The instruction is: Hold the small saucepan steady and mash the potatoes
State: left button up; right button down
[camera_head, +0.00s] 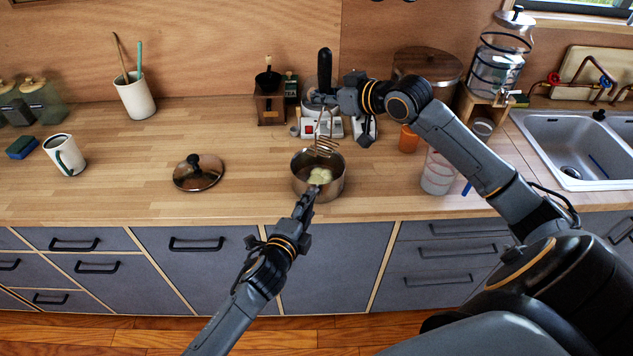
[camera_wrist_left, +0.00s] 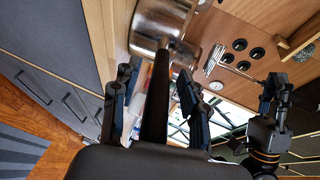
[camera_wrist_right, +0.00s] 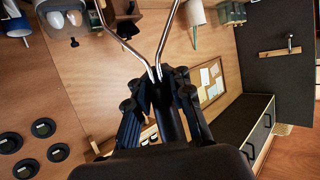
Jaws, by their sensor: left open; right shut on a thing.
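The small steel saucepan (camera_head: 331,191) stands near the counter's front edge with pale potato pieces (camera_head: 319,177) inside. It also shows in the left wrist view (camera_wrist_left: 160,15), with its dark handle (camera_wrist_left: 156,95) running back between my left fingers. My left gripper (camera_head: 308,194) is open around that handle; whether a finger touches it I cannot tell. My right gripper (camera_head: 324,98) is shut on the black handle (camera_head: 324,68) of the masher. The masher's wire head (camera_head: 323,148) hangs upright above the saucepan, apparently clear of the potatoes. The masher's metal rods (camera_wrist_right: 155,45) show in the right wrist view.
A lid (camera_head: 198,173) lies left of the saucepan. A glass container (camera_head: 438,173) stands to the right. A mug (camera_head: 65,155) and a utensil crock (camera_head: 134,96) are further left. Small appliances (camera_head: 322,124) stand behind. The sink (camera_head: 575,145) is far right.

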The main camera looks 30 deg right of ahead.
pick_arm(q)
jog(key=shift+a, duration=0.1)
jog(key=v, duration=1.1)
jog(key=shift+s+a, duration=0.25)
jog(key=shift+a, duration=0.1)
jog(key=shift+r, duration=0.1)
